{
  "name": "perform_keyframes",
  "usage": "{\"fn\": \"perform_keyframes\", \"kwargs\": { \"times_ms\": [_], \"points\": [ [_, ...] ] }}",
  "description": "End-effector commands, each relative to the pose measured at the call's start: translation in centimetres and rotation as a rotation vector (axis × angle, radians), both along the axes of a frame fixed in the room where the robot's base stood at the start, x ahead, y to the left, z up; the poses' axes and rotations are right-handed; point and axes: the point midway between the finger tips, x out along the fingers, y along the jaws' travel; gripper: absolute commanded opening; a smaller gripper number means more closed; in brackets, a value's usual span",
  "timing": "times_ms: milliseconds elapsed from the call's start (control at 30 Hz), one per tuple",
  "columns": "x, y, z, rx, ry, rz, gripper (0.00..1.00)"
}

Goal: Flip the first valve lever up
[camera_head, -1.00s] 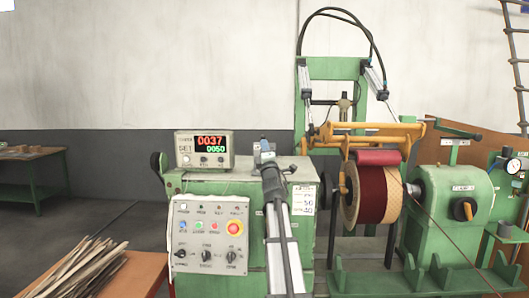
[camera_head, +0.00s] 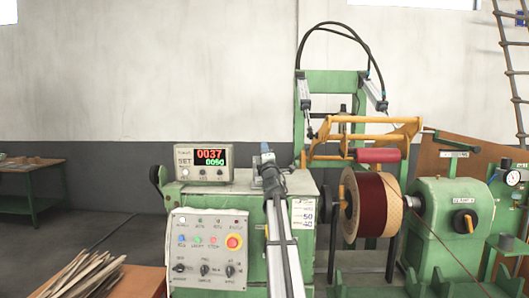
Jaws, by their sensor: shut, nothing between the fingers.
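My arm reaches up from the bottom centre, and my gripper (camera_head: 268,163) is shut at its far end, over the top of the green cabinet (camera_head: 225,190). A small grey-blue part (camera_head: 265,148) stands up right at the gripper's tip; it may be the valve, but it is too small to be sure. The first valve lever cannot be made out, nor whether it is up or down, because the gripper and arm cover that spot. Contact between gripper and lever cannot be told.
A counter box (camera_head: 204,162) stands left of the gripper, above a control panel (camera_head: 208,248). To the right are a yellow frame with a red roller (camera_head: 377,155), a dark red coil (camera_head: 372,205) and a green headstock (camera_head: 452,215). Wooden strips (camera_head: 90,275) lie at lower left.

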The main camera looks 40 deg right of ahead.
Motion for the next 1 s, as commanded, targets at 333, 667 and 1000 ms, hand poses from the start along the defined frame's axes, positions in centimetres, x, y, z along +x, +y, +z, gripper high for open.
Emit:
{"fn": "perform_keyframes", "kwargs": {
  "times_ms": [333,667,1000],
  "points": [
    [0.2,-0.2,0.0,0.0,0.0,0.0,0.0],
    [0.1,-0.1,0.1,0.001,0.001,0.0,0.0],
    [-3.9,2.6,0.9,-0.002,-0.002,-0.001,0.0]
  ]
}}
